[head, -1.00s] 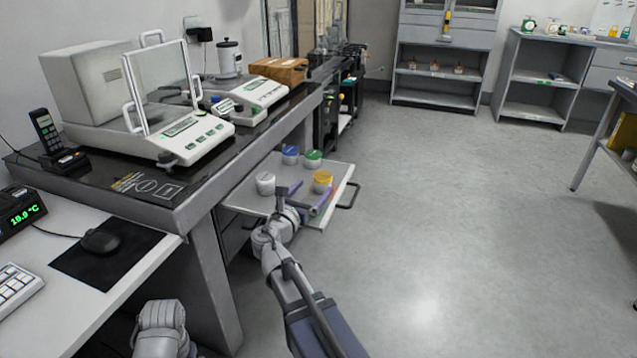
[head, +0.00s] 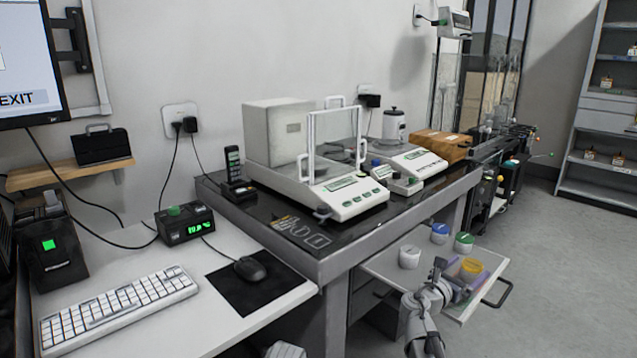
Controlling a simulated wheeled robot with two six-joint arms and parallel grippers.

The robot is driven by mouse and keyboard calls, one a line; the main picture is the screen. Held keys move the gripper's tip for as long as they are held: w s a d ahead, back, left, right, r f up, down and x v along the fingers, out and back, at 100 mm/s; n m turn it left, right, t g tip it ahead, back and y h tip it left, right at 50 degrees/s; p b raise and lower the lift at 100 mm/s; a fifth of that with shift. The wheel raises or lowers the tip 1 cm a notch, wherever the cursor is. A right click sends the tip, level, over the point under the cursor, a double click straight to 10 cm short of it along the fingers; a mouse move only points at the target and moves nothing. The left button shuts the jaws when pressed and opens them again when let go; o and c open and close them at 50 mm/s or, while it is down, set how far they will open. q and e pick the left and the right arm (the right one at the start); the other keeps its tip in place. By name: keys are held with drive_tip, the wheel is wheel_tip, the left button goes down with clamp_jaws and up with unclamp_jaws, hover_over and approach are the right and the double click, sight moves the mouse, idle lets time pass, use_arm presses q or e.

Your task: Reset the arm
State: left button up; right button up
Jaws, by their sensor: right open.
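My right gripper (head: 451,281) is open and empty, with its fingers spread over the pulled-out drawer (head: 385,266) under the weighing table. A jar with a yellow lid (head: 471,267) stands in the drawer just beyond and right of the fingers. I cannot tell whether a finger touches it. A white jar (head: 409,257) stands left of the gripper. A blue-lidded jar (head: 440,232) and a green-lidded jar (head: 464,242) stand behind. My left gripper is not in view; only a grey piece of my own body shows at the bottom edge.
The black weighing table (head: 350,240) carries a large balance (head: 350,198), a smaller balance (head: 419,160) and a wooden box (head: 440,143). A desk with a keyboard (head: 118,304) and mouse (head: 249,268) is at the left. The floor (head: 560,260) on the right is clear.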

sight(477, 262)
drive_tip(key=x, duration=0.6)
drive_tip(key=shift+f, duration=0.3)
drive_tip(key=shift+r, duration=0.3)
